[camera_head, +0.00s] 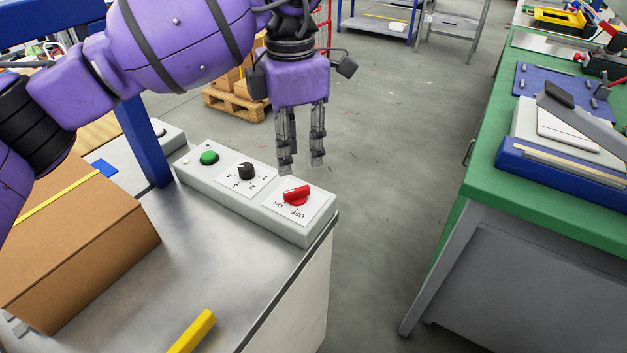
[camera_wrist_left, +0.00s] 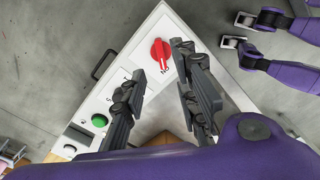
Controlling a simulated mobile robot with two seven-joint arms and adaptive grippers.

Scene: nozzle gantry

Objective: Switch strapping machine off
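The strapping machine's pale control panel (camera_head: 235,205) lies along the edge of its metal top. A red rotary switch (camera_head: 296,195) sits on a white plate at its near right end, with OFF and ON printed upside down in the head view. Its handle seems to lie toward ON, but the exact setting is hard to read. My left gripper (camera_head: 302,166) points down, open and empty, just above and behind the red switch, apart from it. In the left wrist view the red switch (camera_wrist_left: 161,54) shows between and beyond the spread fingertips.
A black dial (camera_head: 246,171) and a green button (camera_head: 208,158) share the panel. A cardboard box (camera_head: 85,250) with a yellow strap stands on the machine at left. A blue post (camera_head: 143,140) rises behind the panel. A green workbench (camera_head: 540,205) is at right, with clear floor between.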

